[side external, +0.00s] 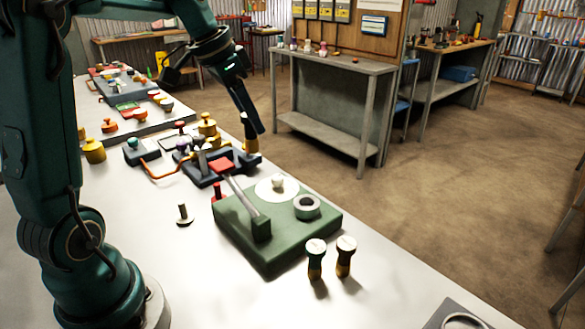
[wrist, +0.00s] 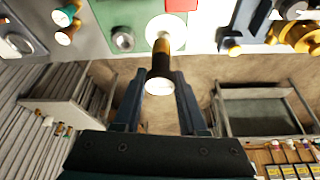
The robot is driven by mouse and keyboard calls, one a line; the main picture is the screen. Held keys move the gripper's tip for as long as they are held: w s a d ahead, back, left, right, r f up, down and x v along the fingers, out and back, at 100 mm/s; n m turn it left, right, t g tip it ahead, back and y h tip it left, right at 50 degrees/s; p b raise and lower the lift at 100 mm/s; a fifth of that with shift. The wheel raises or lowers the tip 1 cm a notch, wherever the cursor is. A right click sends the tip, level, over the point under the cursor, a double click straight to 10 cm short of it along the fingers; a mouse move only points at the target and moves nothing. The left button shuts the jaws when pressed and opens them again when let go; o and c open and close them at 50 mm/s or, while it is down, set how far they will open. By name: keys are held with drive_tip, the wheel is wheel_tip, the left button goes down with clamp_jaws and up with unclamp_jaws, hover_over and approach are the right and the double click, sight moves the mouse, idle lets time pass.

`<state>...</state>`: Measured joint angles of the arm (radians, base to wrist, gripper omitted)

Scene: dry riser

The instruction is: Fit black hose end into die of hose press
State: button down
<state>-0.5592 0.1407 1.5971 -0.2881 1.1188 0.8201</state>
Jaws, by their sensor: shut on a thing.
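My gripper (wrist: 158,80) is shut on the black hose end (wrist: 160,68), a short dark cylinder with a brass tip and a pale end face. In the side view my gripper (side external: 250,132) is beyond the green press, near the right end of a dark fixture; the brass part of the hose end (side external: 251,146) shows below the fingers. The green base with a grey lever (side external: 268,250), seemingly the hose press, carries a grey ring (side external: 307,206) and a white disc (side external: 265,190) with a pale knob. I cannot tell which part is the die.
Two similar hose ends (side external: 316,258) (side external: 345,256) stand upright right of the green base. The dark fixture (side external: 208,168) with a red block (side external: 221,165) is behind it, with an orange hose beside it. A small dark post (side external: 183,214) stands left on the bare white tabletop.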

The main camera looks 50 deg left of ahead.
drive_tip(key=shift+w+d+f, duration=0.95)
drive_tip(key=shift+d+f, duration=0.65)
drive_tip(key=shift+f, duration=0.2)
drive_tip(key=shift+w+d+f, duration=0.9)
drive_tip(key=shift+d+f, duration=0.75)
drive_tip(key=shift+f, duration=0.2)
drive_tip(key=shift+w+d+f, duration=0.95)
drive_tip(key=shift+d+f, duration=0.65)
drive_tip(key=shift+f, duration=0.2)
drive_tip(key=shift+f, duration=0.1)
drive_tip(key=shift+c, duration=2.3)
unclamp_jaws()
